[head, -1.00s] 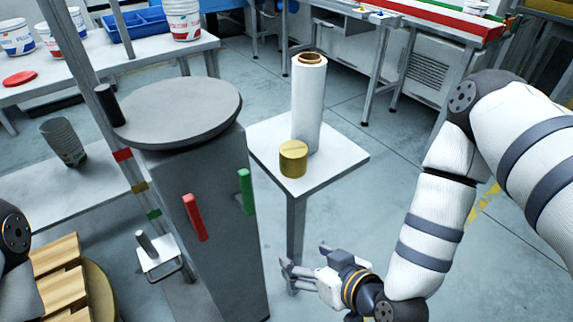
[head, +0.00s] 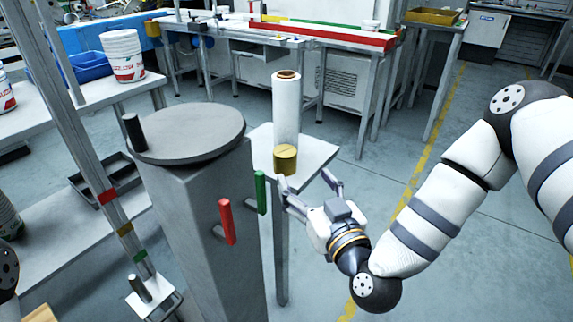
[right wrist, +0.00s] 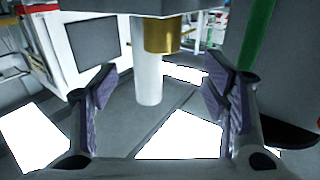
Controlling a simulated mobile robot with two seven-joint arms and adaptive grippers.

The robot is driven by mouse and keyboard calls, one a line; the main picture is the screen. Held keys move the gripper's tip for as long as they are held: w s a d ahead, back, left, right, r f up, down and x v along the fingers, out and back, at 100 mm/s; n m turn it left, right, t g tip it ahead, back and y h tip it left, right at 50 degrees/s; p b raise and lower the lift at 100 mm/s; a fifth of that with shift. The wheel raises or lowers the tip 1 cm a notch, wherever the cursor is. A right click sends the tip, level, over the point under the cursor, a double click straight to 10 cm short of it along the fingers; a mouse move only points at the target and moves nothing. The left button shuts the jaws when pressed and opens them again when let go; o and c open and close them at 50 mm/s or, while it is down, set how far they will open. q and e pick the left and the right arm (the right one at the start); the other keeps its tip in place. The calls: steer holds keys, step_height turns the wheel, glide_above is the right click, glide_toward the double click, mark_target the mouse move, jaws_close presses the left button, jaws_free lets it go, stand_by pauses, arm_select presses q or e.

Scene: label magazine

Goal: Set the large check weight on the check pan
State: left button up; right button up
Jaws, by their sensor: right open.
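A squat brass cylinder (head: 285,160), which looks like the large check weight, stands upright on a small white table (head: 314,152). It also shows in the right wrist view (right wrist: 163,35), where the scene is upside down. My right gripper (head: 307,184) is open and empty by the table's front edge, its fingers pointing towards the weight without touching it. The fingers also show apart in the right wrist view (right wrist: 160,95). A small white plate with a grey post (head: 142,290) sits low by the striped post; I cannot tell whether it is the check pan. My left gripper is out of view.
A tall white roll (head: 287,110) stands right behind the weight. Left of the table is a grey pedestal (head: 200,220) with a round top (head: 190,133), a black peg (head: 133,131), a red handle (head: 226,221) and a green handle (head: 261,191). Floor at the right is clear.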

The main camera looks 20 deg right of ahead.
mark_target(289, 160)
steer(key=w, duration=0.7)
steer(key=w+a+b, duration=0.1)
steer(key=w, duration=0.3)
steer(key=shift+w+f, duration=0.1)
steer(key=shift+f, duration=0.1)
jaws_close()
steer(key=shift+r, duration=0.2)
